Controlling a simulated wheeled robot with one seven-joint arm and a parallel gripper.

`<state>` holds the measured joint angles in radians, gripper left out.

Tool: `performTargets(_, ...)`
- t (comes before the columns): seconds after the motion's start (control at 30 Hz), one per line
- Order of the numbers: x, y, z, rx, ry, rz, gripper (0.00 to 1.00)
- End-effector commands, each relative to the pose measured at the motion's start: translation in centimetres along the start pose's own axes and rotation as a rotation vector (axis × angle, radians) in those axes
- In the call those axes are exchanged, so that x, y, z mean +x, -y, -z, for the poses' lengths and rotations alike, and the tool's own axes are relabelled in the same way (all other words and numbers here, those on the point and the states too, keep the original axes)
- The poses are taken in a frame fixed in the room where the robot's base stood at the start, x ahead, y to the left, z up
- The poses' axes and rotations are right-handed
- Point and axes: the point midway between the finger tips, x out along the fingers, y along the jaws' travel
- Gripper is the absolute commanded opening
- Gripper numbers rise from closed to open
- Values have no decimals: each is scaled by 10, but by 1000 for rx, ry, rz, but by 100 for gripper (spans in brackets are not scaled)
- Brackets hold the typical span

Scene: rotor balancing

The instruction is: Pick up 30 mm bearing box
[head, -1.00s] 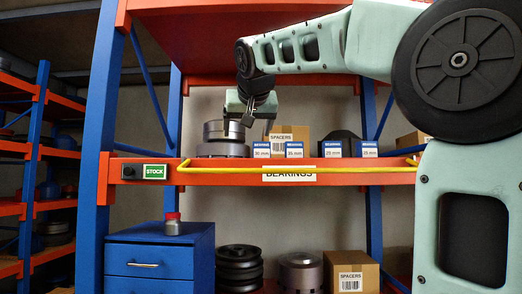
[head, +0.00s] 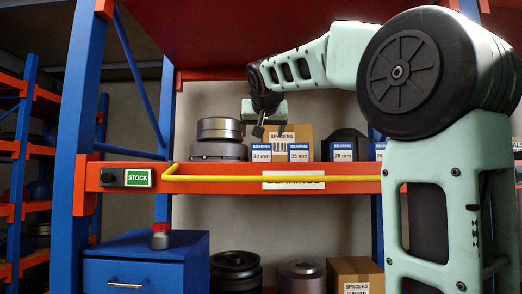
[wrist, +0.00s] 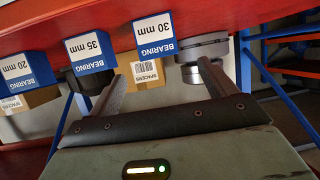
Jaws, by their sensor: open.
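The 30 mm bearing box (head: 261,152), blue and white with a printed label, stands on the orange shelf at the left end of a row of similar boxes. In the wrist view, which is upside down, the 30 mm box (wrist: 155,38) shows ahead of the fingers, roughly in line with the gap between them. My gripper (head: 259,129) hangs just above and in front of the box in the head view. In the wrist view my gripper (wrist: 160,72) is open, with nothing between its fingers.
The 35 mm box (head: 299,152) stands close beside it, with more bearing boxes (head: 343,151) to the right. A spacers carton (head: 292,133) is behind. Stacked metal discs (head: 219,150) stand to the left. A yellow rail (head: 270,179) runs along the shelf front.

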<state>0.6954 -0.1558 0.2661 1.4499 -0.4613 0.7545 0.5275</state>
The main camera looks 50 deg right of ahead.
Motion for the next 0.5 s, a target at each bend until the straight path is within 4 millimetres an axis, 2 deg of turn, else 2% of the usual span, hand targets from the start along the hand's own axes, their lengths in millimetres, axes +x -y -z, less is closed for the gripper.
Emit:
performTargets(0.1,24,0,2,-1,5,-1,84)
performTargets(0.2,37,0,2,0,2,-2,84)
performTargets(0.5,60,-2,4,-1,4,-1,84)
